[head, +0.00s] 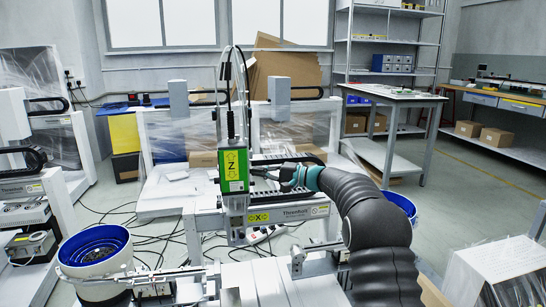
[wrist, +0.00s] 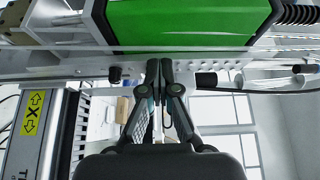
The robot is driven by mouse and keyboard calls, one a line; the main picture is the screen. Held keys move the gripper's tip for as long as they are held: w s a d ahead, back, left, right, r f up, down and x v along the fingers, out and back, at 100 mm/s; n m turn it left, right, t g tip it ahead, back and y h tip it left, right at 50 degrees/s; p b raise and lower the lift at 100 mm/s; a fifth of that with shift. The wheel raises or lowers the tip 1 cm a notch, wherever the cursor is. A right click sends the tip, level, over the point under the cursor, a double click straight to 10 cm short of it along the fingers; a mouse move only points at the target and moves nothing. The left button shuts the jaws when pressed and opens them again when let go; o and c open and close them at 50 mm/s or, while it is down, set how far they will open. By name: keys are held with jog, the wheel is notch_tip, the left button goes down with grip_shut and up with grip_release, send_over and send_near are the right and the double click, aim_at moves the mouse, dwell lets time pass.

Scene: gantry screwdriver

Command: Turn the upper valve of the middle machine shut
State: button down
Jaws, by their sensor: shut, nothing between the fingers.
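The middle machine has a green box (head: 234,165) with a yellow Z label on its upright column. My gripper (head: 262,173) is at the right side of this box, with its fingers pointing left. In the wrist view my gripper (wrist: 160,64) is shut and empty, its tips at a pale perforated strip beside the green box (wrist: 185,22). A small black knob (wrist: 115,74) sits left of the tips and a black cylindrical part (wrist: 206,79) sits right of them. I cannot tell which of these is the upper valve, or whether the tips touch anything.
A yellow X label (head: 259,217) marks the machine's horizontal rail below my gripper. A white-and-blue bowl feeder (head: 94,251) stands at the front left. A blue-rimmed bin (head: 402,206) is behind my arm. A workbench (head: 394,96) stands at the back right, with open floor in front.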

jog(key=shift+f+b, duration=0.25)
jog(key=shift+b, duration=0.15)
jog(key=shift+f, duration=0.65)
dwell(0.4)
jog(key=shift+s+d+f, duration=0.1)
jog(key=shift+s, duration=0.2)
jog(key=d, duration=0.3)
jog(key=w+d+p, duration=0.1)
jog(key=d, duration=0.1)
jog(key=shift+d, duration=0.4)
